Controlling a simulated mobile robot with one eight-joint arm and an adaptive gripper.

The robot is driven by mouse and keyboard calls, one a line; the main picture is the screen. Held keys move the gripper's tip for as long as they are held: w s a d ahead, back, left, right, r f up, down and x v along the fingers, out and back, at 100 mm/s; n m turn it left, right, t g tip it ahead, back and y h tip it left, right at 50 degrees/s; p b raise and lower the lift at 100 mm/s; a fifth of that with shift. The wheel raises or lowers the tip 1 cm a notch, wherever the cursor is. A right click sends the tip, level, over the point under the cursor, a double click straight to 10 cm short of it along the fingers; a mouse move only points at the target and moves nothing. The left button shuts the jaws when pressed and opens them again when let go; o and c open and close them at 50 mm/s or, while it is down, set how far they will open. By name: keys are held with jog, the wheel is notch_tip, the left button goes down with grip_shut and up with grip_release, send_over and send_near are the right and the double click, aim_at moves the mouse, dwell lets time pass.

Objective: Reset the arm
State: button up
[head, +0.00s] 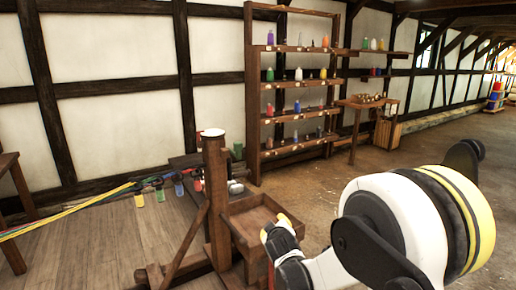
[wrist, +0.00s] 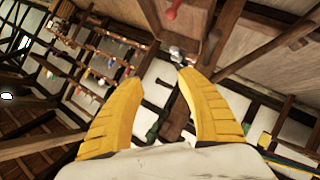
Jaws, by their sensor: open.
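My arm reaches in from the lower right in the head view. My gripper (head: 277,227) is at the front right of an open wooden tray (head: 238,210) on a post; whether it touches the tray cannot be told. In the wrist view my gripper (wrist: 158,77) shows two yellow fingers spread wide apart with nothing held between them.
A tall shelf (head: 251,100) with coloured bottles stands against the timbered wall. A small side table (head: 360,103) is right of it. Coloured ropes (head: 75,208) stretch to the left of the wooden post (head: 216,195). Open floor (head: 320,190) lies behind the tray.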

jog(key=s+d+r+m+g, duration=0.2)
jog(key=s+d+r+m, duration=0.1)
jog(key=s+d+r, duration=0.5)
jog(key=s+d+m+g, duration=0.2)
jog(key=s, duration=1.3)
jog(key=s+d+m+g, duration=0.1)
jog(key=s+d+m, duration=0.2)
jog(key=s, duration=1.2)
jog(key=shift+s+d+f+m+g, duration=0.2)
jog(key=shift+s+d+m+g, duration=0.1)
jog(key=shift+s+g, duration=0.1)
